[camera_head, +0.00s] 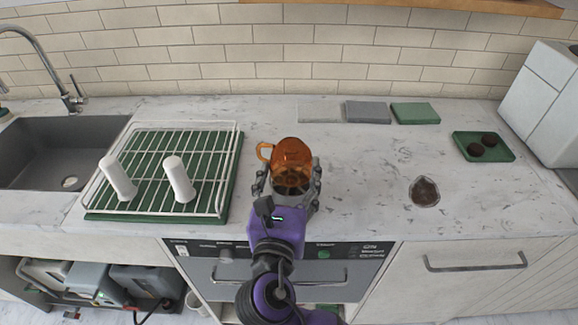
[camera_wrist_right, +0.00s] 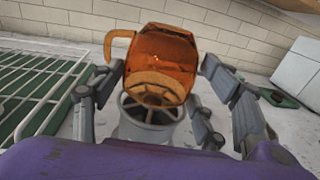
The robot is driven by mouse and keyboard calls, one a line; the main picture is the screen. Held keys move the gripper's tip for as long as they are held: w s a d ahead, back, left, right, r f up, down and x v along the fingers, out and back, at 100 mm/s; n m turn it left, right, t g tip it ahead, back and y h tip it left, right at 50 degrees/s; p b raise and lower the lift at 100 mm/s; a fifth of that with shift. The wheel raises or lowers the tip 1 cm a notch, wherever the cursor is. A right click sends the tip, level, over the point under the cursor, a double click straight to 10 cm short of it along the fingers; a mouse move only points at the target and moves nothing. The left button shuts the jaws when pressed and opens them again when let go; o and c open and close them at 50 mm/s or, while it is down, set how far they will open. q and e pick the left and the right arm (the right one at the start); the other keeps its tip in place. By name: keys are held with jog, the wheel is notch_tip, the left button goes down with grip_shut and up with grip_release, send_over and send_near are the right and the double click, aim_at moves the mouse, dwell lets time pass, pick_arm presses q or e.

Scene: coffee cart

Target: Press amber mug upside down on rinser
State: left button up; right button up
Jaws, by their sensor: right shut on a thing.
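The amber mug (camera_head: 292,152) is see-through orange with a handle on its left. My right gripper (camera_head: 291,178) is shut on it, with fingers on both sides. In the right wrist view the mug (camera_wrist_right: 160,60) sits between the fingers (camera_wrist_right: 155,85), its lower end at the spoked top of a grey round rinser (camera_wrist_right: 146,132). The mug looks tilted, and I cannot tell whether it touches the rinser. In the head view the gripper hides most of the rinser. My left gripper is not in view.
A white wire rack (camera_head: 232,170) with two white upright pegs stands on a green mat at left, beside a dark sink (camera_head: 50,150). Folded cloths (camera_head: 368,112) lie at the back.

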aim_at(289, 164)
jog(key=shift+f+b, duration=0.3)
jog(key=shift+f, duration=0.45)
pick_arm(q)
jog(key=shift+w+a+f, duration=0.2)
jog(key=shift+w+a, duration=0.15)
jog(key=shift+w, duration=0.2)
pick_arm(e)
jog(key=shift+r, duration=0.15)
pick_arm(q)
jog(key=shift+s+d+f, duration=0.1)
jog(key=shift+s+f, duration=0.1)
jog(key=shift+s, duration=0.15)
pick_arm(e)
jog(key=shift+f, duration=0.25)
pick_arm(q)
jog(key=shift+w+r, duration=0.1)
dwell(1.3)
pick_arm(e)
jog(key=shift+r+p, duration=1.3)
jog(key=shift+r, duration=0.15)
jog(key=shift+r+p, duration=1.1)
pick_arm(q)
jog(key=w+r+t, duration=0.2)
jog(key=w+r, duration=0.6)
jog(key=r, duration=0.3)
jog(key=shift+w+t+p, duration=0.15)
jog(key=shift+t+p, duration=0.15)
jog(key=shift+p, duration=0.15)
pick_arm(e)
jog(key=shift+r, duration=1.05)
